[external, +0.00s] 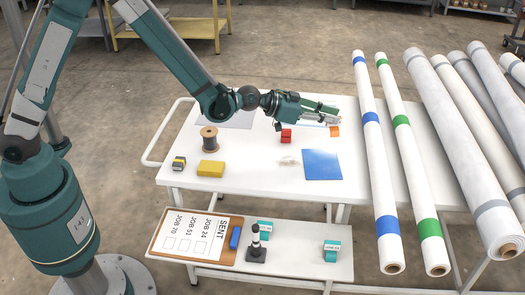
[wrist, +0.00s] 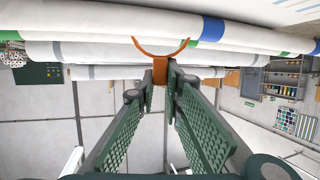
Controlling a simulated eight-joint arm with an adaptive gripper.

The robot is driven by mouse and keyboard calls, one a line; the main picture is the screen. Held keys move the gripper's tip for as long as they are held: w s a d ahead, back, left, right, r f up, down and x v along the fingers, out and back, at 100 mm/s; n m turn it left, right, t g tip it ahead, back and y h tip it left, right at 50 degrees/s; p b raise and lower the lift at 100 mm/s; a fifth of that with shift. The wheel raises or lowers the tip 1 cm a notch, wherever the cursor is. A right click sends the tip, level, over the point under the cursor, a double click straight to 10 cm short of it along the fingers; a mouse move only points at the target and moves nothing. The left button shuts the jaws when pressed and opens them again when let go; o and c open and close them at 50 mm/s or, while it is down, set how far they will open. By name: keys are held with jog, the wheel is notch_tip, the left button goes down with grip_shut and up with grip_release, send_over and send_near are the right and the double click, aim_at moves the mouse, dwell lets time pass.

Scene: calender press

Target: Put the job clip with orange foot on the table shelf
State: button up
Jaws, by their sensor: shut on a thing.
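My gripper (external: 328,115) is above the back right of the white table top (external: 230,178). In the wrist view its two green-padded fingers (wrist: 165,85) close at their tips on the orange foot of the job clip (wrist: 160,70). A curved orange band of the clip opens upward beyond the tips. In the external view the orange part (external: 335,131) shows just below the fingertips; the rest of the clip is hard to make out. The table shelf (external: 300,266) lies below the table top at the front, bearing a clipboard (external: 188,250) and two teal clips.
On the table top are a red piece (external: 286,135), a spool (external: 209,138), a yellow block (external: 210,168) and a blue sheet (external: 322,165). A dark stand (external: 256,250) is on the shelf; bare shelf shows between the teal clips.

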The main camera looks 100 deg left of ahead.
jog(key=n+y, duration=0.1)
jog(key=y, duration=0.1)
send_over(326, 141)
jog(key=shift+f, duration=0.4)
notch_tip(326, 141, down, 6)
jog(key=b, duration=0.2)
jog(key=shift+f, duration=0.15)
jog(key=shift+f+b, duration=0.45)
jog(key=shift+f, duration=1.4)
jog(key=shift+f, duration=0.15)
jog(key=o, duration=0.8)
